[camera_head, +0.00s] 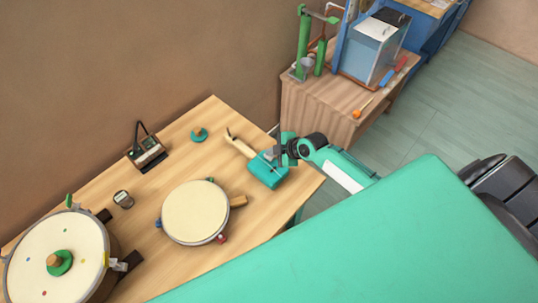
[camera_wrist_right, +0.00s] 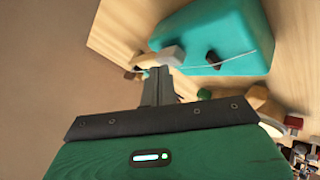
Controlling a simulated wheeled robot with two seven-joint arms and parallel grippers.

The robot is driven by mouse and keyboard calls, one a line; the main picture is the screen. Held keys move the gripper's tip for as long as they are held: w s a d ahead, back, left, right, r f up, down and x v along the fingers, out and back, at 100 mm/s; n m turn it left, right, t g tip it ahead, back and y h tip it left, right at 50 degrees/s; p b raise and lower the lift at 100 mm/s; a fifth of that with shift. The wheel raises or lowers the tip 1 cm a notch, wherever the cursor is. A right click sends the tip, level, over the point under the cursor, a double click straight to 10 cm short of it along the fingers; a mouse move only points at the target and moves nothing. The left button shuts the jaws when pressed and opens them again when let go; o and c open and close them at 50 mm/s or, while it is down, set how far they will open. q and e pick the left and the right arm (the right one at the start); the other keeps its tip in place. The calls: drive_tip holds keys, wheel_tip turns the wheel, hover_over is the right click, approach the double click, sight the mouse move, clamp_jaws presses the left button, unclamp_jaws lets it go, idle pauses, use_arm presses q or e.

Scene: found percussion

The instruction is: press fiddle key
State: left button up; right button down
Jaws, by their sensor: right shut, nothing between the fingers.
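The fiddle is a teal box (camera_head: 268,170) with a cream neck (camera_head: 239,144) and lies near the right end of the wooden table. In the right wrist view its teal body (camera_wrist_right: 215,35) fills the upper middle, with a thin pale string across it and a small dark piece (camera_wrist_right: 213,59) on its side. A pale, blunt piece (camera_wrist_right: 165,57) sticks out at its left; I cannot tell which part is the key. My right gripper (camera_head: 279,154) is shut and empty at the fiddle's far right edge. Its fingertips (camera_wrist_right: 159,72) appear close to the pale piece; contact is unclear. My left gripper is out of view.
A round cream drum (camera_head: 195,212) stands left of the fiddle, and a larger drum (camera_head: 45,272) is at lower left. A small teal disc (camera_head: 199,134) and a dark device (camera_head: 147,153) lie farther back. A side table (camera_head: 330,103) stands beyond the right end.

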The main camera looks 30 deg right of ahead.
sight(272, 157)
drive_tip(key=shift+f, duration=0.2)
drive_tip(key=shift+r, duration=0.1)
idle(0.4)
drive_tip(key=shift+r+p, duration=0.6)
drive_tip(key=shift+r, duration=0.25)
wheel_tip(272, 157, up, 5)
drive_tip(key=p, duration=0.4)
drive_tip(key=shift+r, duration=0.1)
drive_tip(key=shift+s, duration=0.1)
idle(1.3)
